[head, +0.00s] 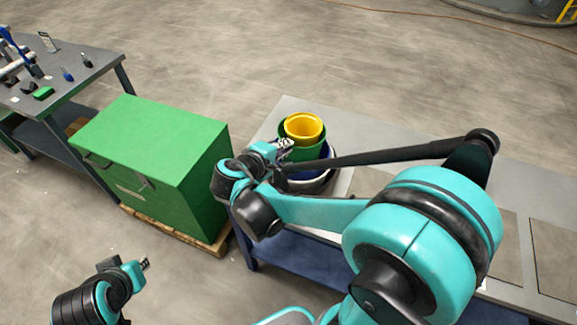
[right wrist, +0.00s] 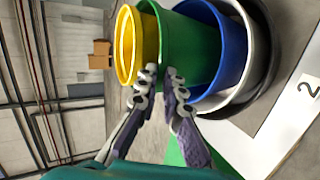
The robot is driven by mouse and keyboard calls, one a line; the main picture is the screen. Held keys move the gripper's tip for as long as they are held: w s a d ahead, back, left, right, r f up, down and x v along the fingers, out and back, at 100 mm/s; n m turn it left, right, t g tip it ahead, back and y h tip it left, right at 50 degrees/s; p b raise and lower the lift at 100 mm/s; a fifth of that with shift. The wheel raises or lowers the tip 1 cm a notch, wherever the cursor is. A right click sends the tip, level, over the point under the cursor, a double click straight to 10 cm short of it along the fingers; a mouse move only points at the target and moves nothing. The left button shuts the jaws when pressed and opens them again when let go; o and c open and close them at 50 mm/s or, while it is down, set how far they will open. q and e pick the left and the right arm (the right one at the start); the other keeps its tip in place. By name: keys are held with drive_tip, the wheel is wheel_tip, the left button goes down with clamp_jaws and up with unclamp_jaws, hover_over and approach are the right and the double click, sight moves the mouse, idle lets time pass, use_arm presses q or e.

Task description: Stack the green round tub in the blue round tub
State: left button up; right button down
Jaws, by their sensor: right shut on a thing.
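The green round tub (head: 307,154) shows in the head view on the bench with a yellow tub (head: 303,127) inside it. The blue round tub (head: 324,171) is below, partly hidden by my right arm. In the right wrist view the green tub (right wrist: 180,42) sits partly inside the blue tub (right wrist: 230,50), its upper part standing out; how deep it reaches is hidden. My right gripper (right wrist: 163,80) is shut on the green tub's wall near the rim; it also shows in the head view (head: 285,143). My left gripper (head: 145,264) is low at left, away from the tubs; its jaws are too small to judge.
A white tub (right wrist: 262,60) and a dark one lie around the blue tub. A green box (head: 150,145) on a pallet stands left of the bench (head: 290,106). A grey table (head: 75,75) with small tools is at the far left.

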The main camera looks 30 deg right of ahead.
sight(290, 156)
wheel_tip(290, 156, down, 5)
drive_tip(key=shift+b, duration=1.05)
drive_tip(key=shift+r, duration=0.1)
drive_tip(key=c, duration=2)
unclamp_jaws()
drive_tip(key=shift+f, duration=0.25)
drive_tip(key=shift+o, duration=0.3)
drive_tip(key=shift+r, duration=0.2)
